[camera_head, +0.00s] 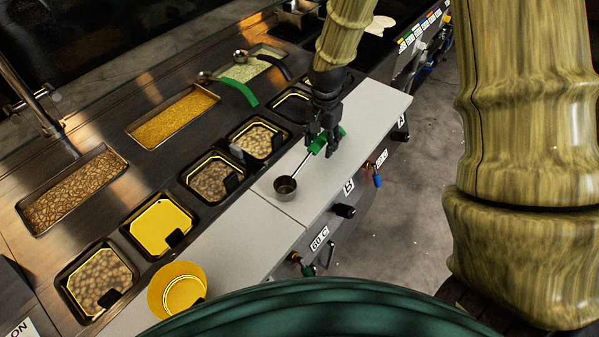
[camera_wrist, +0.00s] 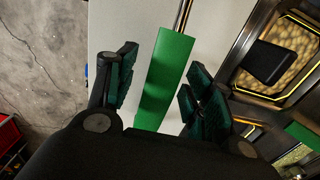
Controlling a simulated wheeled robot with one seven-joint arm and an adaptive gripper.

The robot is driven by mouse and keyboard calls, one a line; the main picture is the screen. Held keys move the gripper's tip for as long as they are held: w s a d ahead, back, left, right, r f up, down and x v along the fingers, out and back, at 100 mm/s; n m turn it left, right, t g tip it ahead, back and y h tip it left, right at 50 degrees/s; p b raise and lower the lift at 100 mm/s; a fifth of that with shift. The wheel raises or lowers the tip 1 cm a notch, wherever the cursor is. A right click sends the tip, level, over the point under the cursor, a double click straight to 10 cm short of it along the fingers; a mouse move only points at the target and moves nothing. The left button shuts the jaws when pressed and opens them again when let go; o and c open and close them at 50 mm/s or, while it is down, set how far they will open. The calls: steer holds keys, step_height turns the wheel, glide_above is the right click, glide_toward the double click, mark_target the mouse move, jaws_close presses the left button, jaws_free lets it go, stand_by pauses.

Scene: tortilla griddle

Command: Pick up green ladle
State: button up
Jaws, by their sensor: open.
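The green ladle lies on the light counter, with its metal cup (camera_head: 285,187) toward the lower left and its green handle (camera_head: 327,140) toward the upper right. My gripper (camera_head: 325,145) is over the handle. In the wrist view the green handle (camera_wrist: 165,80) lies between the two open fingers of my gripper (camera_wrist: 158,90), with a gap visible on each side. The cup is out of the wrist view; only part of the metal shaft (camera_wrist: 184,14) shows at the top. I cannot tell how far the fingertips are above the counter.
A second green handle (camera_head: 240,91) lies by the food trays at the back. Several black-rimmed bins line the counter's left side; one bin (camera_head: 257,140) is close to the ladle. A yellow bowl (camera_head: 177,289) stands at the front. The light counter (camera_head: 250,235) is bare left of the cup.

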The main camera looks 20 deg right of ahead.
steer(key=shift+c, duration=0.4)
steer(key=c, duration=1)
steer(key=shift+r, duration=0.2)
steer(key=shift+r+b, duration=0.9)
steer(key=shift+r, duration=0.45)
steer(key=s+a+b, duration=0.1)
steer(key=s+a, duration=0.1)
steer(key=s, duration=0.3)
steer(key=s+a+r+b, duration=0.1)
steer(key=s+a+b, duration=0.1)
steer(key=s, duration=0.3)
steer(key=s+a+r+b, duration=0.1)
steer(key=s+a, duration=0.1)
steer(key=s, duration=0.2)
steer(key=shift+s+b, duration=0.3)
steer(key=shift+s, duration=0.1)
